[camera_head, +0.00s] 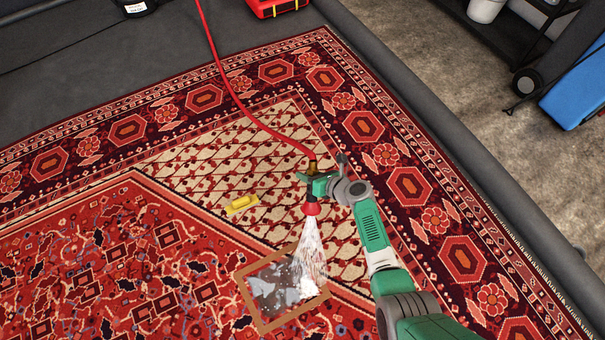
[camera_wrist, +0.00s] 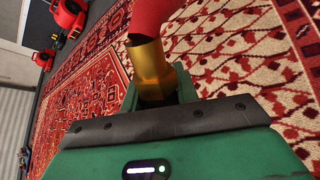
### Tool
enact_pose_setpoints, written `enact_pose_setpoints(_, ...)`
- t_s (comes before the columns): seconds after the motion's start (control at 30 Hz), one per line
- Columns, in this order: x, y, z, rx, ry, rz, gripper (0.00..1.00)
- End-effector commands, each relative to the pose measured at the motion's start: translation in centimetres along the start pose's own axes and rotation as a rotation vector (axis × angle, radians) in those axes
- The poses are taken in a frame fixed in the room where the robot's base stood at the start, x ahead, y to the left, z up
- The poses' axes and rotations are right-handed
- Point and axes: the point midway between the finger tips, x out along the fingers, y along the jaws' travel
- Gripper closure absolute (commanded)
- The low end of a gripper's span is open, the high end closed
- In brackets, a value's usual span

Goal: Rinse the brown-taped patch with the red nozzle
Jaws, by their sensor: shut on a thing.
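The brown-taped patch (camera_head: 248,302) lies on the red patterned rug at the bottom middle of the head view. Inside its brown tape border the surface is grey with pale blotches. My gripper (camera_head: 315,187) is shut on the hose end with the red nozzle (camera_head: 311,209), above the rug. White water sprays down from the nozzle onto the right side of the patch and the rug just beside it. In the wrist view a brass fitting (camera_wrist: 152,75) and red hose (camera_wrist: 150,15) show at the jaws; the red nozzle is hidden there.
The red hose (camera_head: 238,98) runs from the nozzle up to the top edge. A red case (camera_head: 277,7) stands at the back. A dark raised edge (camera_head: 480,180) borders the rug on the right.

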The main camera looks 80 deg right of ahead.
Motion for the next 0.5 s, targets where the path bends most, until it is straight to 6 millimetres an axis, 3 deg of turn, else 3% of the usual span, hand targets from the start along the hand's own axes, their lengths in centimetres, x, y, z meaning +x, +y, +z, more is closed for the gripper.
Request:
enact_pose_setpoints(0.33, -2.6, 0.5, -1.4, 0.002, 0.0, 0.0, 0.93)
enact_pose_setpoints(0.5, -2.0, 1.8, -1.9, -0.001, 0.0, 0.001, 0.93)
